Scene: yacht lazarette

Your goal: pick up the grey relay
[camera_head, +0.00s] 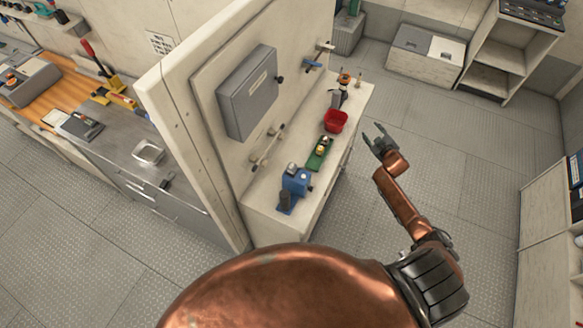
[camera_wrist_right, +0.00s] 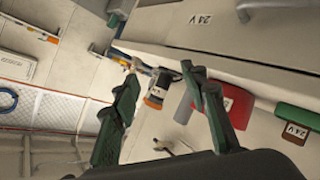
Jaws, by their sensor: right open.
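My right gripper (camera_head: 378,137) is open and empty, in the air to the right of the narrow counter (camera_head: 262,213). Its two green-grey fingers (camera_wrist_right: 160,78) frame the right wrist view. A small grey piece (camera_head: 336,98) stands on the counter just behind the red bin (camera_head: 335,121); it may be the grey relay, but it is too small to be sure. A grey piece (camera_wrist_right: 184,103) also shows beside the red bin (camera_wrist_right: 240,106) in the wrist view, partly behind a finger. My left gripper is not in view.
The counter also bears a green tray (camera_head: 319,154) with small items, a blue device (camera_head: 296,181) and an orange-topped item (camera_head: 344,78). A wall panel with a grey box (camera_head: 247,92) rises along its left side. The floor (camera_head: 470,160) to the right is clear.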

